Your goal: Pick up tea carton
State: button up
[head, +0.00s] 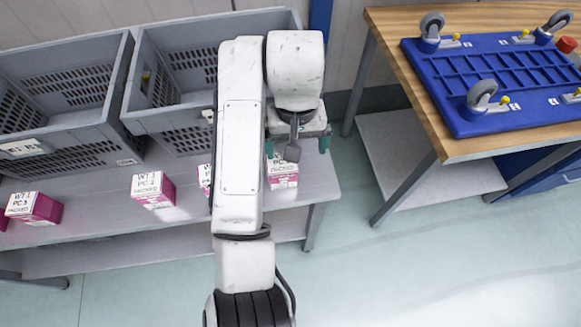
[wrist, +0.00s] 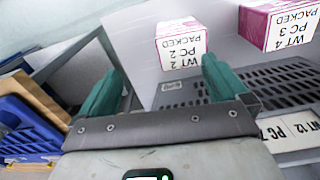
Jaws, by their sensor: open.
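Several pink-and-white cartons with printed labels stand along the grey table; I cannot tell which is the tea carton. In the head view one carton (head: 283,171) is just below my gripper (head: 297,146), partly hidden by it. Another carton (head: 205,178) is mostly hidden behind my arm. More stand to the left, one carton (head: 153,189) mid-table and one (head: 33,207) farther left. In the wrist view, a carton labelled "WT 2 PC 2 PACKED" (wrist: 180,45) lies beyond the gap between my green fingers (wrist: 161,70). The fingers are apart, with nothing between them.
Grey crates (head: 165,120) and (head: 40,148) stand behind the cartons. A second carton (wrist: 279,26) shows at the wrist view's upper right. A wooden-topped workbench (head: 440,125) with a blue wheeled dolly (head: 490,85) is at right. The floor between is clear.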

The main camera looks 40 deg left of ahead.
aim_at(282, 162)
jog(key=shift+s+a+r, duration=0.3)
jog(key=shift+s+a, duration=0.25)
jog(key=shift+a, duration=0.2)
jog(key=shift+s+a+f, duration=0.15)
jog(key=shift+a, duration=0.05)
notch_tip(282, 162, down, 4)
jog(key=shift+a+f+b, duration=0.1)
jog(key=shift+b, duration=0.9)
jog(key=shift+s+a+f+p, duration=0.15)
jog(key=shift+f+p, duration=0.15)
jog(key=shift+f, duration=1.25)
jog(key=shift+s+f+p, duration=0.15)
jog(key=shift+f+p, duration=0.15)
jog(key=shift+f, duration=1.2)
jog(key=shift+c, duration=0.3)
jog(key=c, duration=1)
